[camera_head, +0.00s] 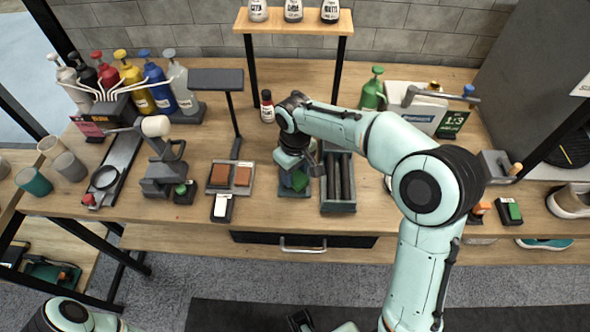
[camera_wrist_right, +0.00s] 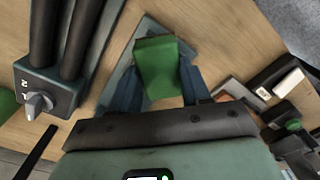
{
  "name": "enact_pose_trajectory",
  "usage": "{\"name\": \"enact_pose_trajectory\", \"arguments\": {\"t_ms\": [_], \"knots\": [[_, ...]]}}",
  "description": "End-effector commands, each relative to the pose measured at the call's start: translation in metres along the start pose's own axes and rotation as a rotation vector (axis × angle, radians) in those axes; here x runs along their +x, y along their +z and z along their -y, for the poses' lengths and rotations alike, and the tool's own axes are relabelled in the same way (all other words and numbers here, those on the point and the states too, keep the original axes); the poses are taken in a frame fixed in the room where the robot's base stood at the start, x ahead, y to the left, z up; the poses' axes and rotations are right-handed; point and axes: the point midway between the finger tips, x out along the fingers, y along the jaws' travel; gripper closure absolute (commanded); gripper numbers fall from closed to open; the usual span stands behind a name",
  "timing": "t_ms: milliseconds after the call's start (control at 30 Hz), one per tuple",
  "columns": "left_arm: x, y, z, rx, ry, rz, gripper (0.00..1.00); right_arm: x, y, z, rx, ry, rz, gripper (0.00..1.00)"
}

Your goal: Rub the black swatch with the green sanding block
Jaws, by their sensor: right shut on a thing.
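My right gripper (camera_head: 298,181) is low over a small grey-blue tray (camera_head: 286,193) on the bench. It is shut on the green sanding block (camera_wrist_right: 157,68), which sits between its two dark fingers in the right wrist view. I cannot pick out the black swatch; the arm and gripper cover part of the tray area. Whether the block touches the tray is unclear. A dark piece (camera_head: 300,320) at the bottom edge may be my left gripper; its jaws cannot be made out.
A holder with brown and orange tiles (camera_head: 231,188) lies left of the gripper, with a white-and-black item (camera_head: 222,208) before it. A dark rack with two bars (camera_head: 338,207) stands close on the right. Colored pump bottles (camera_head: 135,82) stand back left.

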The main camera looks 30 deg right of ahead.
Motion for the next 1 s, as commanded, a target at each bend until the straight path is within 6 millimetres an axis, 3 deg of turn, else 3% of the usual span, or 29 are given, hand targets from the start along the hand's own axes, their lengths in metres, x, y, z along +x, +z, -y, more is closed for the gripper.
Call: {"name": "enact_pose_trajectory", "arguments": {"t_ms": [367, 733, 1000], "knots": [[0.002, 0.0, 0.001, 0.0, 0.0, 0.001, 0.57, 0.005, -0.001, -0.001, 0.0, 0.0, 0.0, 0.77], [-0.027, -0.005, -0.011, 0.004, 0.004, -0.012, 0.57, 0.001, -0.024, -0.023, 0.002, 0.0, 0.0, 0.77], [-0.033, -0.006, -0.014, 0.005, 0.005, -0.015, 0.57, 0.004, -0.029, -0.029, 0.0, 0.0, 0.0, 0.77]]}}
